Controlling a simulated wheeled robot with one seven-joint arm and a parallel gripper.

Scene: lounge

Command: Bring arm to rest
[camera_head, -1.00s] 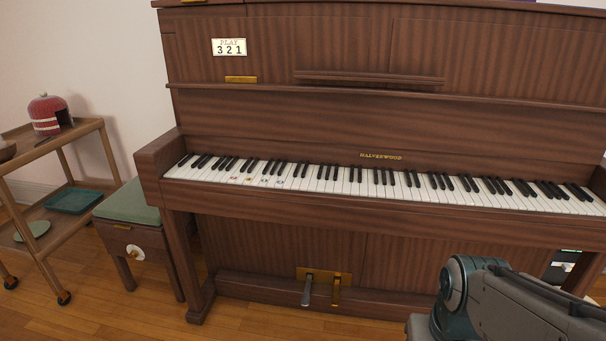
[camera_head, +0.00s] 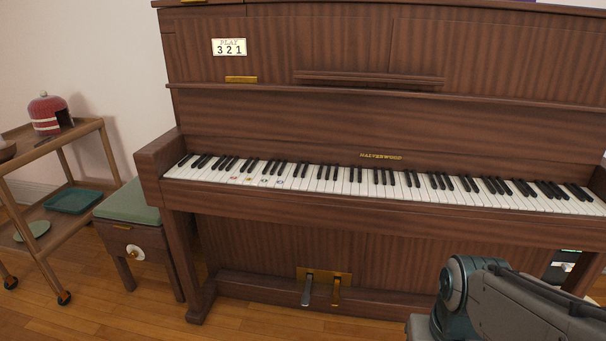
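My arm (camera_head: 520,303) shows at the lower right of the head view as a grey link with a dark teal joint. It is in front of the piano (camera_head: 290,235), low and to the right, below the keyboard. My gripper is not visible in this view, so its opening and anything in it are hidden. No part of the arm that shows overlaps the piano keys (camera_head: 345,182).
Several keys at the left carry small coloured marks. A green-topped stool (camera_head: 128,203) and a wooden trolley (camera_head: 88,126) with a red pot (camera_head: 48,114) stand at the left. Pedals (camera_head: 307,290) are at the bottom.

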